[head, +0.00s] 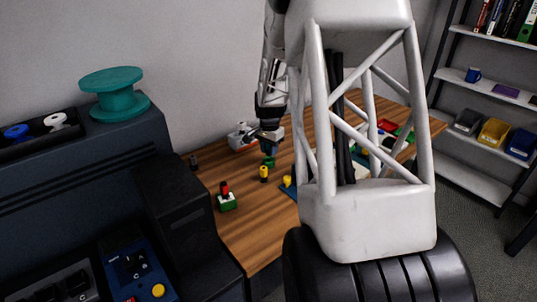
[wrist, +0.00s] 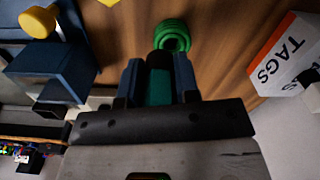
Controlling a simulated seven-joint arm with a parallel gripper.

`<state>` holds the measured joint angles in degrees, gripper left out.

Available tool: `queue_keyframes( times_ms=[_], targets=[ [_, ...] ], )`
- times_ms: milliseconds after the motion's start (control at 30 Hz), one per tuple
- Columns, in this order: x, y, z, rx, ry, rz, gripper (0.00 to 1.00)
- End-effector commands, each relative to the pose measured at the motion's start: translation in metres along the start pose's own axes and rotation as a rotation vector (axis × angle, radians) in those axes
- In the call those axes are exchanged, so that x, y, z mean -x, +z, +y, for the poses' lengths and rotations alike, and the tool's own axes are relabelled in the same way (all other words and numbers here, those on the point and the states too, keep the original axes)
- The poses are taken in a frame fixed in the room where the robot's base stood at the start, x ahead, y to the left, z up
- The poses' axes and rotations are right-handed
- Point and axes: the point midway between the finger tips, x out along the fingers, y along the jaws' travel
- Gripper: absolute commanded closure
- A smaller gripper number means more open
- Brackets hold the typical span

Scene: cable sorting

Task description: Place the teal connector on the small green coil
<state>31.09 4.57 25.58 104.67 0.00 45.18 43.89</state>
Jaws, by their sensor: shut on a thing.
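My gripper (wrist: 159,62) is shut on the teal connector (wrist: 159,88), which shows between its two dark blue fingers in the wrist view. The small green coil (wrist: 173,36) lies on the wooden table just beyond the fingertips, slightly right of the connector. I cannot tell whether the connector touches the coil. In the head view, my gripper (head: 268,138) is low over the table's far part, with the green coil (head: 268,161) just below it. The connector is too small to make out there.
A yellow and black piece (head: 264,174) stands in front of the coil. A green and white block with a red top (head: 227,203) is nearer. A white box marked TAGS (wrist: 287,55) is at the right in the wrist view. A large teal spool (head: 112,92) stands on the dark cabinet.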

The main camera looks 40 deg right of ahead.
Motion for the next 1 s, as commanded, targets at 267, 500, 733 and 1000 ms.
queue_keyframes(
  times_ms=[267,500,733,1000],
  targets=[
    [-0.002,-0.014,-0.014,0.0,0.0,0.0,0.95],
    [-0.002,-0.014,-0.014,0.0,0.0,0.0,0.95],
    [-0.009,-0.014,-0.014,0.0,0.001,-0.001,0.95],
    [-0.034,-0.014,-0.014,0.0,0.0,0.0,0.95]
  ],
)
